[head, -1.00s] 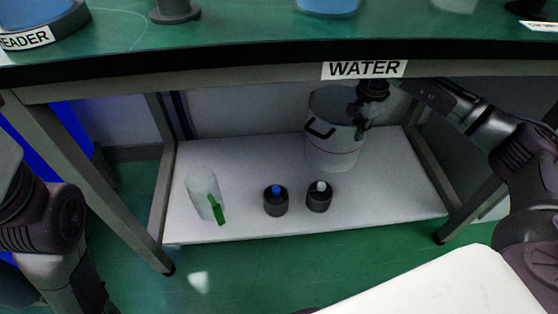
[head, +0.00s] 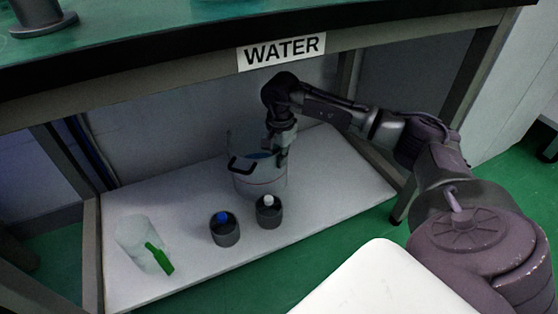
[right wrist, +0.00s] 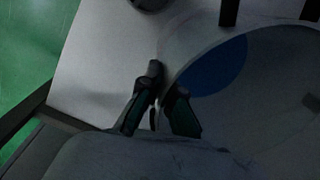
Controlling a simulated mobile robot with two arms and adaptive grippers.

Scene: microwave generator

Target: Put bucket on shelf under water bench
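The bucket (head: 262,178) is pale and translucent with a dark handle and a blue patch inside. It appears upright on the white shelf (head: 330,185) under the bench marked with the WATER label (head: 282,51), towards the back. My right gripper (head: 278,150) is at the right side of its rim. In the right wrist view its two fingers (right wrist: 166,82) lean together on either side of the bucket wall (right wrist: 196,42), one inside and one outside, and look shut on it. My left gripper is not in view.
The right part of the shelf is bare. Bench legs flank it.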

